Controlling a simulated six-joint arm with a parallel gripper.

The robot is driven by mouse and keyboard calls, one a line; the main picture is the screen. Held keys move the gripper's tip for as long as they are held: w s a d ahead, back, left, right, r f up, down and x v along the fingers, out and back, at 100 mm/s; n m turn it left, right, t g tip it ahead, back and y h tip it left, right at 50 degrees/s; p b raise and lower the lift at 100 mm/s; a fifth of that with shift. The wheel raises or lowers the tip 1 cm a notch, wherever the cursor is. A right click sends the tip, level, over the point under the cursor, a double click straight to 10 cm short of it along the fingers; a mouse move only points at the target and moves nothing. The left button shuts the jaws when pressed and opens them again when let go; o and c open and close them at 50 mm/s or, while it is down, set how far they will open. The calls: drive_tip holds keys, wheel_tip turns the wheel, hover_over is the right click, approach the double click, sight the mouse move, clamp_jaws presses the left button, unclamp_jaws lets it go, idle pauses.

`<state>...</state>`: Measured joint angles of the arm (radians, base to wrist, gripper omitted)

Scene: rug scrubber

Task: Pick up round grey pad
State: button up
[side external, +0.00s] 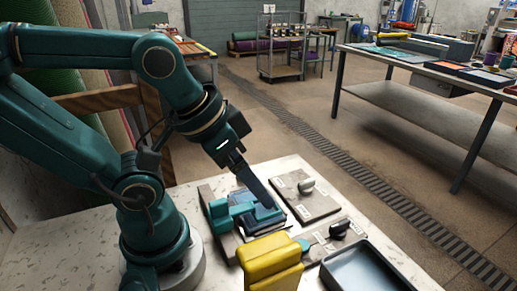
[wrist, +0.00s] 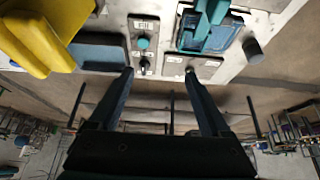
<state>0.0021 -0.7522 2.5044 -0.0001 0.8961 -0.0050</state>
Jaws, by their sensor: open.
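A grey round-ended piece (wrist: 252,48) shows in the wrist view at the table edge, right of the teal clamp-like tool (wrist: 205,25). A pale rounded knob (side external: 306,185) stands on a labelled grey plate (side external: 318,204) in the side view. I cannot tell for sure which one is the round grey pad. My gripper (wrist: 159,73) is open, with nothing between its fingers. In the side view its fingers (side external: 262,192) hang over the dark blue block by the teal tool (side external: 228,213), left of the labelled plate. The right finger partly covers that plate in the wrist view.
A yellow block (side external: 270,262) stands at the table's front. A blue-grey tray (side external: 365,268) lies at front right. A small panel (side external: 325,240) with a teal button and black knob lies between them and the plate. Open floor lies beyond the table.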

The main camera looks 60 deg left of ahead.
idle(0.5)
drive_tip(key=w+a+m+g+y, duration=0.15)
drive_tip(key=w+a+m, duration=0.35)
drive_tip(key=w+a, duration=0.5)
drive_tip(key=s+a+f+n+g, duration=0.1)
drive_tip(key=a+f, duration=0.2)
drive_tip(key=a, duration=0.1)
drive_tip(key=s+a+f+n+g+h, duration=0.1)
drive_tip(key=a+f, duration=0.2)
drive_tip(key=a, duration=0.1)
drive_tip(key=a+f+n+g, duration=0.1)
drive_tip(key=a+f+g, duration=0.1)
drive_tip(key=a+f, duration=0.2)
drive_tip(key=shift+s+a, duration=0.2)
drive_tip(key=shift+s, duration=0.2)
drive_tip(key=shift+f, duration=2.4)
